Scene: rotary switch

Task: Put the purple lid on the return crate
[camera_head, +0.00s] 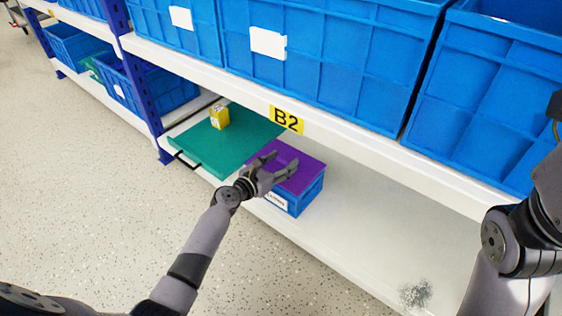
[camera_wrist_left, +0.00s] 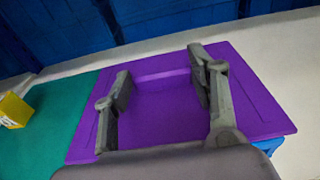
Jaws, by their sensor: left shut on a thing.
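The purple lid (camera_head: 305,170) is over the top of the small blue return crate (camera_head: 308,197), which has a white label on its front and stands on the lower white shelf. My left gripper (camera_head: 282,170) is shut on the lid from above. A blue corner of the crate (camera_wrist_left: 269,145) shows under the lid's right side. I cannot tell whether the lid rests flush on the rim. My right gripper is out of view.
A green board (camera_head: 220,150) with a black handle lies left of the crate, with a yellow box (camera_head: 219,117) on it. The shelf to the right is bare (camera_head: 375,215), apart from a grey speckled patch.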

